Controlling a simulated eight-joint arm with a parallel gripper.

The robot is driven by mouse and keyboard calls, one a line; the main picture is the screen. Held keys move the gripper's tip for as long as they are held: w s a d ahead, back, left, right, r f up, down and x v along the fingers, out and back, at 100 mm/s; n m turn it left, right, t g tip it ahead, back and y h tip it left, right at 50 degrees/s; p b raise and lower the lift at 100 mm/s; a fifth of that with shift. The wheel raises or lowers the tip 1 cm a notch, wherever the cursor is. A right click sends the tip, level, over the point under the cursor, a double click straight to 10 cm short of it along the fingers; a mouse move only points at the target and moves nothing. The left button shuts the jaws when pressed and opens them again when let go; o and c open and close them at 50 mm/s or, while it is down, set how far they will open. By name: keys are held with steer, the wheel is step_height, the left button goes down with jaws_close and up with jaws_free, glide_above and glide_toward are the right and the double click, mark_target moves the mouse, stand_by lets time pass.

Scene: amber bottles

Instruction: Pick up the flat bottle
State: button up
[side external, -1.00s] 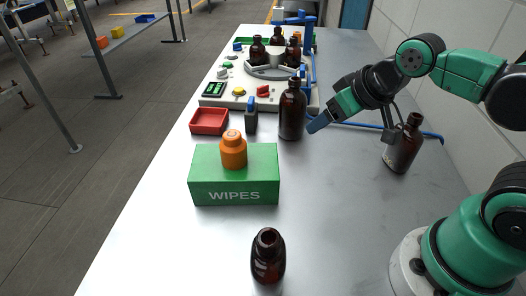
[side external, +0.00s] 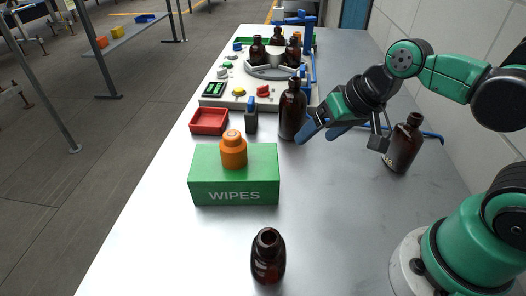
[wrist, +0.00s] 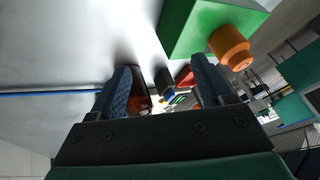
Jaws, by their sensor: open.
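Several amber bottles stand on the table; I cannot tell for sure which is the flat one. A tall dark bottle (side external: 292,112) stands upright behind the green box, just left of my gripper (side external: 325,130). A short bottle (side external: 268,258) stands alone at the front, and another (side external: 403,146) stands at the right beneath my arm. My gripper is open, with its blue fingers apart and close to the tall bottle. In the wrist view my gripper (wrist: 160,66) has a dark reddish bottle (wrist: 142,100), partly hidden, by the left finger.
A green wipes box (side external: 234,185) with an orange bottle (side external: 233,150) on top stands left of centre. A red tray (side external: 209,121) and a small dark blue-topped object (side external: 251,116) are behind it. A machine panel (side external: 240,101) holds more bottles.

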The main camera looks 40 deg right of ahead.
mark_target(274, 232)
steer(key=s+a+m+g+y, duration=0.2)
steer(key=a+m+y, duration=0.1)
steer(key=a+m, duration=0.1)
steer(key=s+a+m+g+y, duration=0.2)
steer(key=a+m+g+y, duration=0.1)
steer(key=a+m, duration=0.1)
steer(key=s+a+m+g+y, duration=0.2)
steer(key=s+a+m+y, duration=0.1)
steer(key=a+m+y, duration=0.1)
steer(key=shift+a+r+m+g, duration=0.2)
steer(key=shift+r+m+g, duration=0.1)
steer(key=shift+g, duration=0.1)
steer(key=shift+s+a, duration=0.1)
steer(key=shift+a, duration=0.15)
steer(key=shift+x, duration=2.6)
steer(key=shift+r, duration=0.1)
jaws_close()
